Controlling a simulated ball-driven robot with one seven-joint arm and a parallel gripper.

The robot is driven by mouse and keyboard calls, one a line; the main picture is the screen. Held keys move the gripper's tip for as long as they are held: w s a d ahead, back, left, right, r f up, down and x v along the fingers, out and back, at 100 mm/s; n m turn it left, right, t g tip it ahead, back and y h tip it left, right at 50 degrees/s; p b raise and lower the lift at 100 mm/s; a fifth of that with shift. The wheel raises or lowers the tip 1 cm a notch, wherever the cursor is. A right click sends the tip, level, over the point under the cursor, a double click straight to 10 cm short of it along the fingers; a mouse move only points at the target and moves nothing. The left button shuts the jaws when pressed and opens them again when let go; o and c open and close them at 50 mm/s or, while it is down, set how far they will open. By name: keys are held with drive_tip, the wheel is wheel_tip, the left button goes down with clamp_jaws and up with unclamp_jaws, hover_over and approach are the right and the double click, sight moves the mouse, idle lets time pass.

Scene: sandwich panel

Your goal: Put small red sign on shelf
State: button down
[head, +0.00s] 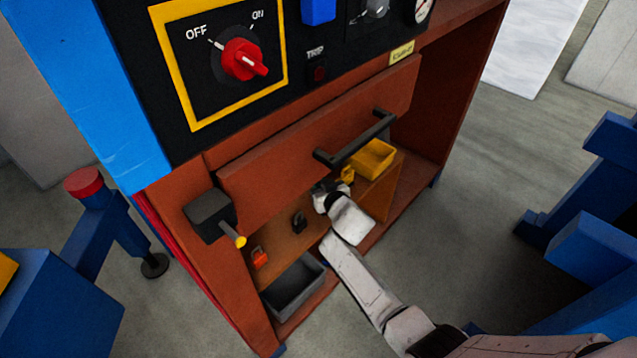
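The shelf (288,240) is the brown board inside the open lower part of the cabinet, under the drawer. A small orange-red item (259,258) is at its left end; it is too small to tell whether it is the sign or a lock. I can make out no other small red sign. My gripper (328,190) is at the shelf's right part, below the drawer handle and close to a small yellow item (347,174). Its fingers are small and partly hidden by my wrist, so I cannot tell whether they are open or hold anything.
A black padlock-like item (299,222) is left of my gripper. A yellow bin (374,156) is to its right, and a grey bin (294,286) sits lower. The drawer handle (355,140) and a black box (210,213) stick out. Blue structures (585,250) stand at right.

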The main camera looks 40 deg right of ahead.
drive_tip(key=shift+f+b, duration=0.55)
idle(0.4)
drive_tip(key=c, duration=1.1)
unclamp_jaws()
drive_tip(key=shift+s, duration=0.1)
